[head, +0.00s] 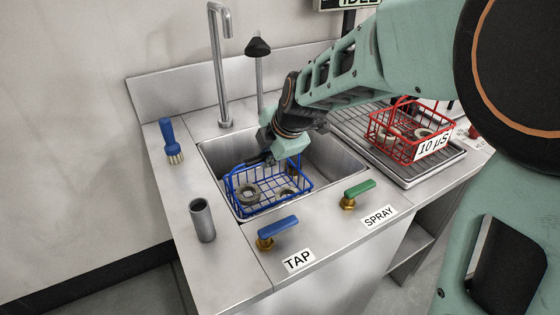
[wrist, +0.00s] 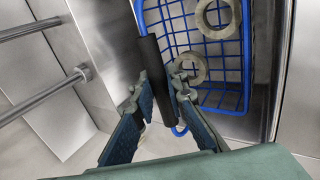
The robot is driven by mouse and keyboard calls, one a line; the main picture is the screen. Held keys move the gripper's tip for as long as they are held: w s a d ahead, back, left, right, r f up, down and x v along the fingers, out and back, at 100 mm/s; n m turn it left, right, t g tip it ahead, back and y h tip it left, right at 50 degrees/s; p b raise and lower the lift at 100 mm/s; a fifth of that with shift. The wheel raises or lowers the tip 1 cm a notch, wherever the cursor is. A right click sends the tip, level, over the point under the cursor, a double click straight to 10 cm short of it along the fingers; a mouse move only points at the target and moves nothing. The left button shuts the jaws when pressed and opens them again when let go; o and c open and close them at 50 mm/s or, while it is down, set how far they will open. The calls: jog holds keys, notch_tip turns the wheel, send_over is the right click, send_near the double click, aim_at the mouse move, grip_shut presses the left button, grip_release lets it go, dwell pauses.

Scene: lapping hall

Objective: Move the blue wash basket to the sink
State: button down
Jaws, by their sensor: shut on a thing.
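The blue wash basket (head: 268,201) is a wire basket with ring-shaped metal parts in it. It is inside the opening of the steel sink (head: 335,156), towards the front left of the basin. My gripper (head: 266,160) reaches down over the basket's back side. In the wrist view my gripper (wrist: 160,88) is shut on the dark grip of the handle, beside the blue wires (wrist: 193,50) and rings. I cannot tell whether the basket's bottom touches the sink floor.
A red basket (head: 392,140) with a "10 µS" tag stands on the ribbed drainboard (head: 352,122) at right. A tall faucet (head: 220,70) and a black-headed spray (head: 258,62) rise behind. A brush (head: 170,140), a metal cup (head: 202,220), the blue TAP lever (head: 278,228) and green SPRAY lever (head: 358,191) surround the basin.

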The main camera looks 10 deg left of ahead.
jog(key=shift+f+b, duration=0.75)
jog(key=shift+f, duration=2.6)
jog(key=c, duration=1.9)
grip_release()
jog(key=shift+c, duration=0.2)
